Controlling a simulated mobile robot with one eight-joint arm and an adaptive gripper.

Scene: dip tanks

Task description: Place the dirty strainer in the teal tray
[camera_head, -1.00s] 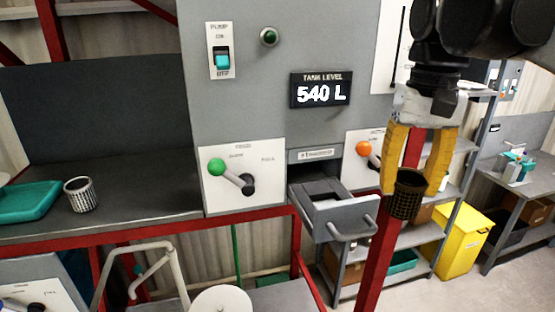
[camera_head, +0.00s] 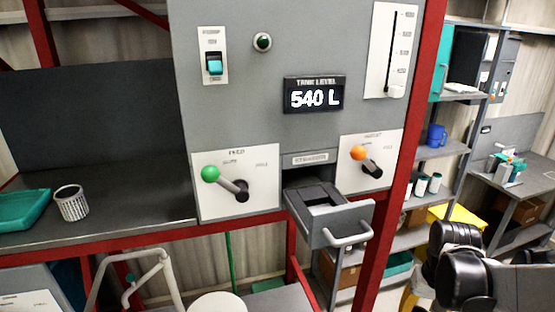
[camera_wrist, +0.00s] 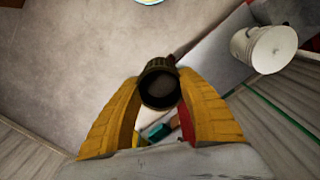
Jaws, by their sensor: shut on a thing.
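My gripper (camera_wrist: 160,90) shows in the wrist view with its two yellow fingers shut on a dark, dirty strainer (camera_wrist: 158,84). The strainer's round open mouth faces the camera, and the floor lies behind it. In the head view my arm is at the lower right; the strainer is not visible there. The teal tray (camera_head: 20,210) lies on the grey bench at the far left, cut by the picture edge. A pale, clean-looking strainer (camera_head: 72,203) stands on the bench just right of the tray.
The strainer drawer (camera_head: 330,215) stands open from the grey panel, its slot looking empty. Lever plates (camera_head: 236,205) flank it. A red post (camera_head: 400,160) rises between panel and shelves. A white bucket (camera_wrist: 262,48) shows in the wrist view. The bench right of the pale strainer is clear.

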